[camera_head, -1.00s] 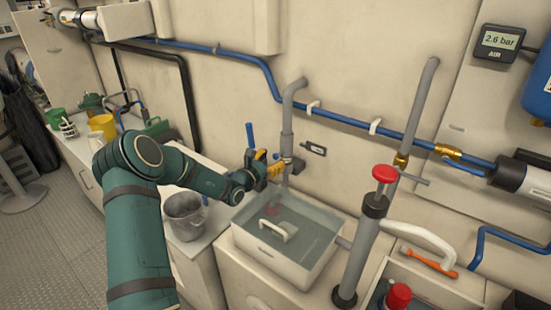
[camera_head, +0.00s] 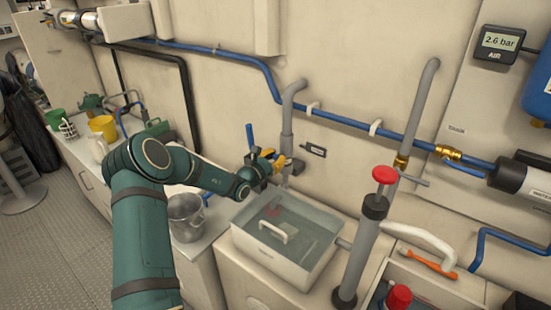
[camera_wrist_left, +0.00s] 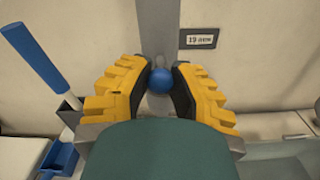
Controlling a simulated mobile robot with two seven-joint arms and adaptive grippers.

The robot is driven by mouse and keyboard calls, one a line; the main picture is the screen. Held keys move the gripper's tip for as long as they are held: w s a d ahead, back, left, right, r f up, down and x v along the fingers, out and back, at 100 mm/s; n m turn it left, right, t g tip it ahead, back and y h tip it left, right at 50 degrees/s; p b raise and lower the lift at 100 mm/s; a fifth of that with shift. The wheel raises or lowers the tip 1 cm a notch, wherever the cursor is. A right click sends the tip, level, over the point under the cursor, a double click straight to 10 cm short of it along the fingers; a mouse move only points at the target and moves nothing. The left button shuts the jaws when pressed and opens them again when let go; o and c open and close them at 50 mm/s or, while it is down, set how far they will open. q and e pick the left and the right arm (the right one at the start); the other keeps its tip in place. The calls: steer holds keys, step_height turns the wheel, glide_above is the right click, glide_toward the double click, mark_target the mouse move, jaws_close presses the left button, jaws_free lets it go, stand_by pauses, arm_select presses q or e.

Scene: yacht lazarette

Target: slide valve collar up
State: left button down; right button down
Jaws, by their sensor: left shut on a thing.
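A grey vertical pipe (camera_head: 287,125) with a thicker sleeve stands on the wall behind the water basin; it also shows in the left wrist view (camera_wrist_left: 158,30). A blue ball knob (camera_wrist_left: 160,80) sits in front of this pipe, between the yellow fingers of my left gripper (camera_head: 273,160). The gripper is shut on the knob, with the dark finger pads at its two sides. In the head view the fingers hide the knob and part of the pipe, so the collar's outline cannot be told clearly. My right gripper is not in view.
A white basin of water (camera_head: 270,250) stands below the gripper. A red-topped grey pump (camera_head: 366,240) stands to its right. A metal bucket (camera_head: 186,217) is at left. A blue handle (camera_wrist_left: 35,55) rises close left of the fingers. A small label (camera_head: 313,150) is on the wall.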

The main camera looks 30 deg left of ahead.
mark_target(283, 138)
arm_select(q)
step_height(283, 138, up, 6)
steer(key=shift+p, duration=1.25)
steer(key=shift+f, duration=0.1)
steer(key=c, duration=0.8)
jaws_free()
steer(key=shift+s, duration=0.1)
steer(key=s, duration=0.8)
steer(key=s+a, duration=0.1)
steer(key=s, duration=0.2)
steer(key=shift+s, duration=0.4)
steer(key=shift+f, duration=0.1)
